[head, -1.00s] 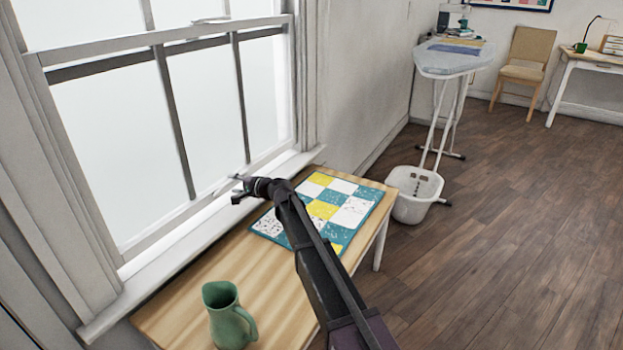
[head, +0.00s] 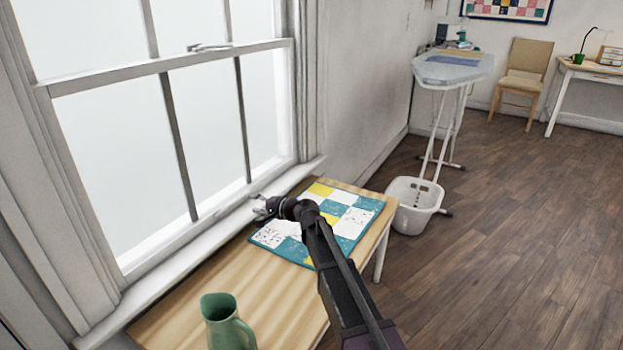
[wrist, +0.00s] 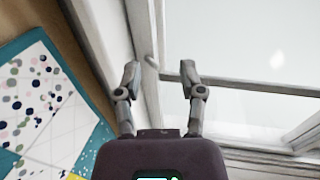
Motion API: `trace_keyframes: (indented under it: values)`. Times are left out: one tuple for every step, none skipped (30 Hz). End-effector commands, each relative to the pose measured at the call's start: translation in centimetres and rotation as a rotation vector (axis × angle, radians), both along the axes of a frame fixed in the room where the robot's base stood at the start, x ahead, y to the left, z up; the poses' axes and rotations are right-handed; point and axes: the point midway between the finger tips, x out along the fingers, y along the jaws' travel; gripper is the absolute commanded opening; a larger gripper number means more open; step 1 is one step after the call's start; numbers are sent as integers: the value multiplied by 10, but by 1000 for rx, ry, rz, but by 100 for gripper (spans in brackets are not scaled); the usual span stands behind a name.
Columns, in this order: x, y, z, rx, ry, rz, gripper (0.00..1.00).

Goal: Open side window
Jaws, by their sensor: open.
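The side window is a white sash window at the left of the head view, and its lower sash (head: 120,75) sits low, with its bottom rail close to the sill (head: 170,255). A latch (head: 210,47) is on the sash's top rail. My gripper (head: 262,207) is open and empty, near the bottom rail at the sash's right part. In the wrist view, my gripper's fingers (wrist: 160,76) are spread on either side of a pale rail edge with a small hooked piece (wrist: 150,62). I cannot tell whether they touch it.
A wooden table (head: 190,285) stands under the window. On it are a patchwork quilt piece (head: 345,215) beneath my arm and a green jug (head: 225,322) near the front. An ironing board (head: 450,70) and white basket (head: 415,205) stand beyond. The floor at right is clear.

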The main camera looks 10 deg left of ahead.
Motion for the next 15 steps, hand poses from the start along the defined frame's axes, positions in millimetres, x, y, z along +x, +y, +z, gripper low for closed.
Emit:
trace_keyframes:
  values:
    - [-5, -8, 3, 0, 0, -2, 51]
    - [-6, -12, 4, 0, 0, -2, 51]
    - [-8, -17, 5, 0, 1, -2, 51]
    - [-10, -20, 6, 0, 1, -2, 51]
    - [-12, -24, 7, 0, 1, -1, 51]
    - [-14, -30, 8, 0, 1, -1, 51]
    - [-15, -33, 9, 0, 1, -1, 51]
    - [-17, -37, 10, 0, 1, -2, 51]
    - [-19, -42, 11, 2, 1, -2, 51]
    - [-21, -46, 12, 2, 1, -2, 51]
    - [-20, -46, 16, -5, -1, 1, 51]
    - [-21, -47, 19, -13, -4, 4, 51]
    - [-21, -48, 21, -18, -5, 6, 51]
    - [-22, -50, 22, -25, -7, 7, 51]
    - [-23, -52, 24, -33, -9, 10, 51]
